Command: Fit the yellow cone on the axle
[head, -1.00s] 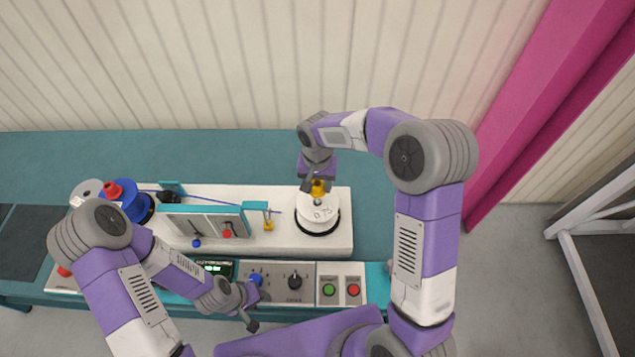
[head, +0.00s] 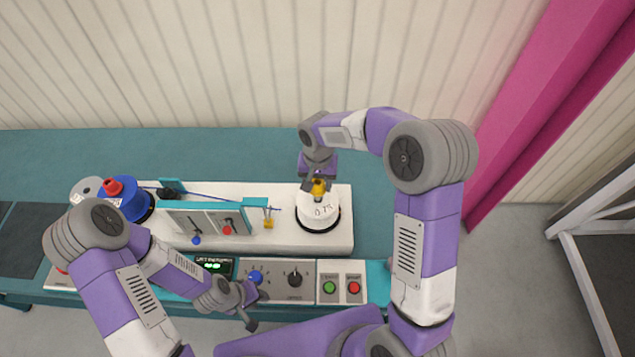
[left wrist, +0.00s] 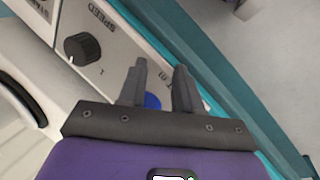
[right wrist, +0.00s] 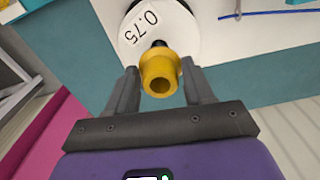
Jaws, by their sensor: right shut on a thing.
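The yellow cone (right wrist: 159,75) is between the fingers of my right gripper (right wrist: 160,90), which is shut on it. In the head view the cone (head: 318,187) is above the white reel (head: 320,212), held by my right gripper (head: 314,184) from behind. The reel, marked 0.75 in the right wrist view (right wrist: 133,48), stands on the white base. A short dark part of the axle (right wrist: 160,43) shows between the cone and the reel; I cannot tell whether the cone touches it. My left gripper (left wrist: 160,72) is open and empty over the control panel, near the blue knob (left wrist: 152,101).
A blue reel (head: 126,203) with a red cone (head: 113,186) stands at the left. A blue cable runs from it behind the lever panel (head: 210,218) and a yellow guide (head: 268,222). Green (head: 329,287) and red (head: 353,287) buttons are at the front.

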